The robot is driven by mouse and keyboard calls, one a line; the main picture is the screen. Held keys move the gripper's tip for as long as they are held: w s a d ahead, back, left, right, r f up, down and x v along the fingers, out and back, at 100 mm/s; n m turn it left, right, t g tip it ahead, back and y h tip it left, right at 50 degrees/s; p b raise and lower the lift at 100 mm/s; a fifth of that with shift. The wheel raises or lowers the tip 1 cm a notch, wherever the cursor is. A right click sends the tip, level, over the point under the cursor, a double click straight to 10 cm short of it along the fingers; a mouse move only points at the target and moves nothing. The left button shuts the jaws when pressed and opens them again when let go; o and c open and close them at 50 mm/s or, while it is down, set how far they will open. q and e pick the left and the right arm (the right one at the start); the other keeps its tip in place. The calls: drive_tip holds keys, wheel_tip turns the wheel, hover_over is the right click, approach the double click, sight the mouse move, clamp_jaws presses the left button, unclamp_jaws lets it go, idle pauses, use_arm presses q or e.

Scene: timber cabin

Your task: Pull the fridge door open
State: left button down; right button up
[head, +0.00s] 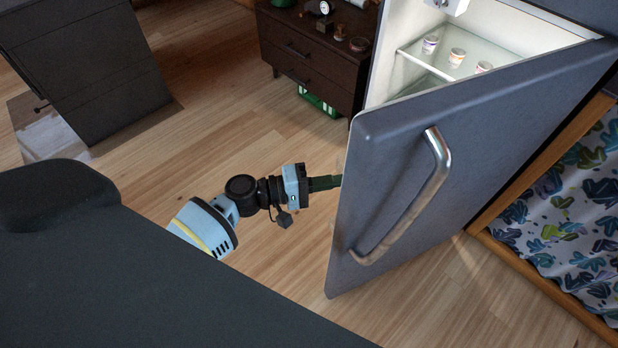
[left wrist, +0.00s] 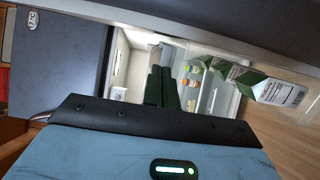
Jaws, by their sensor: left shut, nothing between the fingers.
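The grey fridge door (head: 440,170) stands ajar in the head view, with a curved metal handle (head: 437,165) on its outer face. The lit fridge interior (head: 480,35) shows behind it, with small cups on a shelf. My left gripper (head: 333,183) is shut and empty, with its dark fingers at the door's free edge. The head view does not show whether they touch the door, and the tips may be hidden behind it. In the left wrist view the closed fingers (left wrist: 162,85) point toward the lit opening, with the door's inner bin (left wrist: 290,98) to the right. My right gripper is out of view.
A dark wooden drawer cabinet (head: 310,55) with small items on top stands behind the arm. Another dark cabinet (head: 85,65) is at the upper left. A patterned curtain (head: 570,215) hangs right of the door. Wooden floor (head: 190,130) is clear around the arm.

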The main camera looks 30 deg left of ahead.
sight(339, 197)
use_arm(q)
drive_tip(key=shift+s+d+p, duration=0.5)
drive_tip(key=shift+s+d, duration=0.8)
drive_tip(key=shift+d, duration=0.15)
drive_tip(key=shift+s, duration=0.1)
drive_tip(key=s+d+n+t+y, duration=0.1)
drive_tip(key=s+d+t, duration=0.1)
drive_tip(key=s+d, duration=0.7)
drive_tip(key=d, duration=0.5)
drive_tip(key=shift+s+n+y+b, duration=0.3)
drive_tip(key=shift+s+b, duration=0.1)
drive_tip(key=shift+w+a, duration=0.1)
